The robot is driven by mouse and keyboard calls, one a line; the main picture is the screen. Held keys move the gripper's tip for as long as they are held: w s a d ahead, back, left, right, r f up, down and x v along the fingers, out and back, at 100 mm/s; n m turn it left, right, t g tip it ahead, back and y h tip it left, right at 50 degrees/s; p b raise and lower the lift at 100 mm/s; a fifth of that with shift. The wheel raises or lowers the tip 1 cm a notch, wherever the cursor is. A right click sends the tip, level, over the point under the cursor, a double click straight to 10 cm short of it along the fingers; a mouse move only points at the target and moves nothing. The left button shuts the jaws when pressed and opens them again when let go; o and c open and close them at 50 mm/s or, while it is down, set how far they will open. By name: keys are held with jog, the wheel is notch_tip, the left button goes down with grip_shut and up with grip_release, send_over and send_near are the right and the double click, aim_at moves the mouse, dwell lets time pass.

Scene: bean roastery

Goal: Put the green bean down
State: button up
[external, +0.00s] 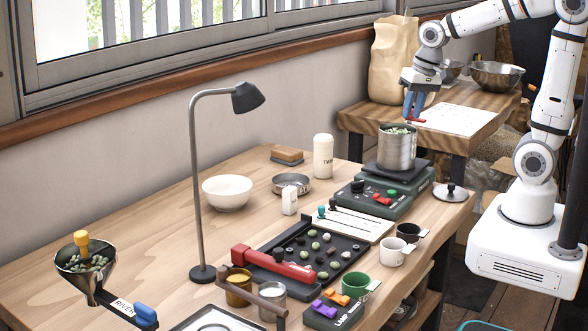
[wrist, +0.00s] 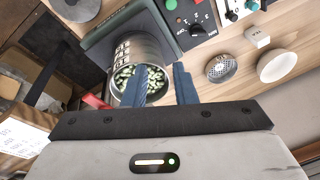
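My gripper (external: 411,104) hangs above and beside a metal can (external: 396,152) in the external view. Its two blue fingers (wrist: 164,78) stand apart in the wrist view, with no bean visible between them. The can holds many pale green beans (wrist: 152,80); the wrist view looks into its open top, partly covered by one finger. A black tray (external: 343,250) on the table holds several pale green and dark beans (external: 316,246), spaced apart. More green beans lie in a metal funnel (external: 67,258) at the left. I cannot tell which bean is meant.
The can stands on a dark green device (external: 372,199) with knobs. A desk lamp (external: 195,180), white bowl (external: 228,191), metal dish (external: 291,183), white mug (external: 392,251) and green mug (external: 355,284) crowd the table. The left middle of the tabletop is clear.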

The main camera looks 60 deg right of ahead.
jog(key=s+d+f+n, duration=0.2)
jog(key=s+n, duration=0.3)
jog(key=s, duration=0.4)
jog(key=shift+s+d+f+h, duration=0.3)
jog(key=shift+s+d+f, duration=0.1)
jog(key=shift+f, duration=0.1)
jog(key=p+v, duration=0.3)
jog(key=w+p+v, duration=0.1)
jog(key=v, duration=0.1)
jog(key=shift+p, duration=0.3)
jog(key=shift+c, duration=0.5)
jog(key=shift+f, duration=0.15)
